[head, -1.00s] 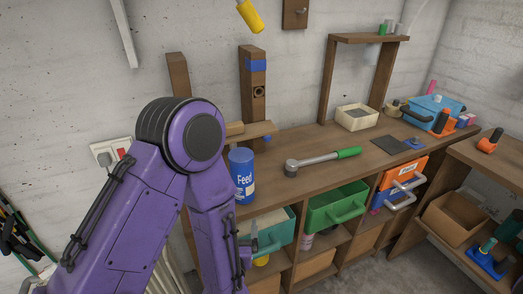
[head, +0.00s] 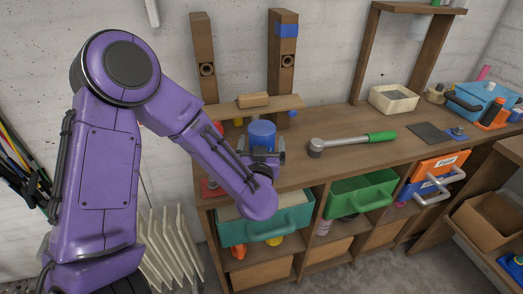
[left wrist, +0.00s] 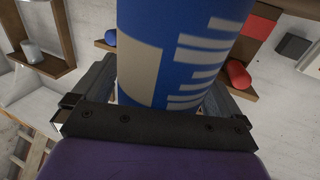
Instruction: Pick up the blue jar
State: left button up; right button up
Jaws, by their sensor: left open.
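The blue jar (head: 262,134) stands on the wooden workbench, mostly hidden in the head view behind my left gripper (head: 264,160). In the left wrist view the blue jar (left wrist: 190,50) is large and close, with a pale label and white markings. My left gripper (left wrist: 155,100) is open, its fingers on either side of the jar's lower part as seen there. I cannot tell whether either finger touches it. My right gripper is not in view.
A ratchet with a green handle (head: 380,137) lies on the bench (head: 340,165) to the right of the jar. Teal (head: 292,222) and green (head: 345,196) bins sit below the bench top.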

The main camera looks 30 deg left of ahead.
pick_arm(q)
jog(key=shift+s, duration=0.1)
jog(key=shift+d, duration=0.15)
jog(key=c, duration=1.4)
jog(key=shift+r, duration=0.1)
